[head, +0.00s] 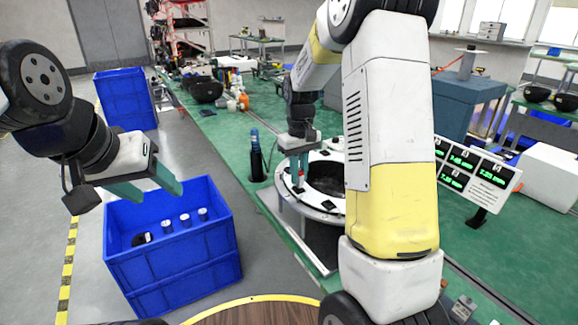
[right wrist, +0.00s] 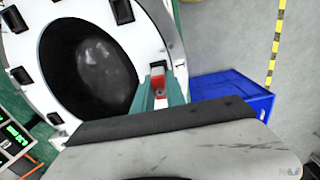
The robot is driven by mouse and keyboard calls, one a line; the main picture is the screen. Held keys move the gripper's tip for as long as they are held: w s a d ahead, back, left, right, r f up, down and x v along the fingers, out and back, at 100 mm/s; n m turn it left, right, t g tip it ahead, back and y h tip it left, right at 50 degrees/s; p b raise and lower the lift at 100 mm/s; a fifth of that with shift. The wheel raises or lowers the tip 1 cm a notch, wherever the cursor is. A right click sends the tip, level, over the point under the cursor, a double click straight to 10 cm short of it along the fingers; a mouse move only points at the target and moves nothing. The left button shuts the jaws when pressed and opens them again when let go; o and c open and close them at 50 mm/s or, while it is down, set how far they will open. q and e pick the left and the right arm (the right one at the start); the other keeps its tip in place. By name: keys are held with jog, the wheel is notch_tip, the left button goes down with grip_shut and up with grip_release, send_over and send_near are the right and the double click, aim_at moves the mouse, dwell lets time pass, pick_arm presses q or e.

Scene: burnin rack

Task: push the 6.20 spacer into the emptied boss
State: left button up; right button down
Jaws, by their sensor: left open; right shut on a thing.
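My right gripper (head: 299,184) points down at the near left rim of a white ring fixture (head: 322,210). In the right wrist view its teal fingers (right wrist: 159,93) are shut on a small red part (right wrist: 158,77), by the rim of the ring (right wrist: 165,35). I cannot read a size on the red part or tell whether it sits in a boss; the fingers hide its lower end. My left gripper (head: 161,193) is open and empty above a blue crate (head: 170,270).
Several dark, white-topped cylinders (head: 185,219) stand in the blue crate. A dark upright tool with a blue top (head: 256,155) stands left of the ring. A panel with green digits (head: 470,170) stands right of my right arm. A second blue crate (head: 125,97) is farther back.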

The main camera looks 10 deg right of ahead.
jog(key=shift+f, duration=0.7)
jog(key=c, duration=1.3)
grip_release()
notch_tip(320, 180, up, 8)
jog(key=shift+f, duration=0.25)
jog(key=shift+r, duration=0.15)
